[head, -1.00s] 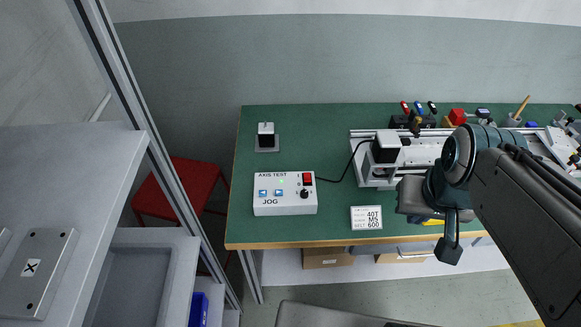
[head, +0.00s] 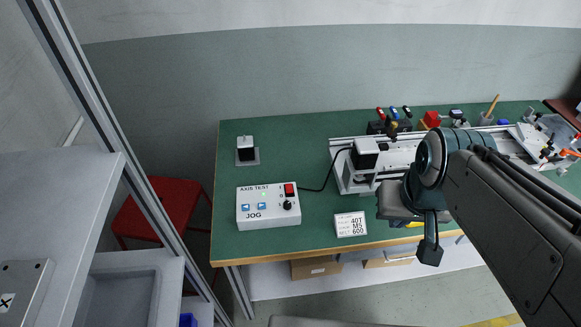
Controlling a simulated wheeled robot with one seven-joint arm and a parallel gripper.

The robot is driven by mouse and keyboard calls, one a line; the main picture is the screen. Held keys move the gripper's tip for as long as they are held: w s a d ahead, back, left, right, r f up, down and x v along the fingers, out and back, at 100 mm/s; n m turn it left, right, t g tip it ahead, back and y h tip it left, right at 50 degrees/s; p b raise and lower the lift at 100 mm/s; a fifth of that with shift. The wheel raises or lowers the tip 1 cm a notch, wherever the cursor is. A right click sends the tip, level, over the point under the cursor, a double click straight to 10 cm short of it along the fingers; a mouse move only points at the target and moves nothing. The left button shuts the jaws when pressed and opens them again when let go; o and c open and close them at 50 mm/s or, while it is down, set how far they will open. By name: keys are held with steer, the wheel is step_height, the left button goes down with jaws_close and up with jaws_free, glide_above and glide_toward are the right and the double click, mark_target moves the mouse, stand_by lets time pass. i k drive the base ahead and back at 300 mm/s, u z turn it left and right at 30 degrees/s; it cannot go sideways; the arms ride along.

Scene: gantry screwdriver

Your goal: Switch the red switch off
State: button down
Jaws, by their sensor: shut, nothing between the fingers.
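The red switch (head: 289,189) sits at the upper right of the white AXIS TEST box (head: 262,218) on the green table. A small green light (head: 263,194) shows on the box. Below the switch is a black knob (head: 287,205), and two blue buttons are at the left above the word JOG. The switch's rocker position is too small to tell. My gripper (head: 430,256) is shut and empty, pointing down past the table's front edge, well to the right of the box and apart from it.
A white sign reading 40T MS 600 (head: 350,224) stands between the box and my arm. A black cable runs from the box to the linear rail with its motor (head: 366,153). A small block on a plate (head: 246,150) is behind the box. A red stool (head: 160,212) stands left.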

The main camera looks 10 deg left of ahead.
mark_target(289, 190)
steer(key=k, duration=0.65)
steer(key=u, duration=0.7)
steer(key=i, duration=1.15)
steer(key=z, duration=0.25)
